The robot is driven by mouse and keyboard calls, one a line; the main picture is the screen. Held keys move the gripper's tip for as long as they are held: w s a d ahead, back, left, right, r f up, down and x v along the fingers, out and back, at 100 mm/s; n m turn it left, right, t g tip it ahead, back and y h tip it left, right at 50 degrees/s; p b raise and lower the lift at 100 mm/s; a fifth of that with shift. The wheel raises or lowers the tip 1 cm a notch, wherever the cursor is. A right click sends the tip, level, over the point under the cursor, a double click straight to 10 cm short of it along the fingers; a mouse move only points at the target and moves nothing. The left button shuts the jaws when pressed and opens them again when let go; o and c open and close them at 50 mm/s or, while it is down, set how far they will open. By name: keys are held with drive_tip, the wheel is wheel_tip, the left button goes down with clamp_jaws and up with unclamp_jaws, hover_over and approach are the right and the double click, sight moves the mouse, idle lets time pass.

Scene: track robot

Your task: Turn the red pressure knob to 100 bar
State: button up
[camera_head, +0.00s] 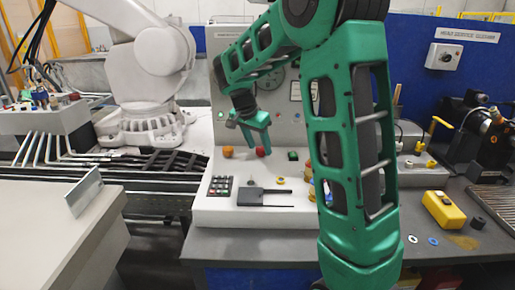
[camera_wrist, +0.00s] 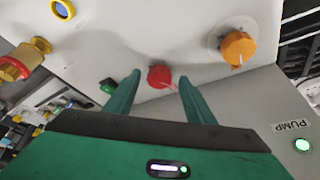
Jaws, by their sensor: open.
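The red knob (camera_wrist: 160,76) is on the light panel, with a pale pointer line on it. It also shows in the head view (camera_head: 261,151), just below my gripper. My gripper (camera_head: 258,140) is green, points down toward the panel and is open. In the wrist view its two fingers (camera_wrist: 160,90) stand apart on either side of the red knob, with visible gaps. I cannot tell from these views whether the fingertips reach down level with the knob. The gauge (camera_head: 272,78) on the upright panel is partly hidden by my arm, and its reading is too small to tell.
An orange knob (camera_wrist: 237,48) sits beside the red one. A green switch (camera_wrist: 109,86) is on its other side. A brass fitting (camera_wrist: 22,62) stands farther along the panel. A keypad (camera_head: 220,186) and a dark flat device (camera_head: 262,196) lie in front.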

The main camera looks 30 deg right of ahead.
drive_tip(key=v, duration=1)
drive_tip(key=shift+f, duration=0.15)
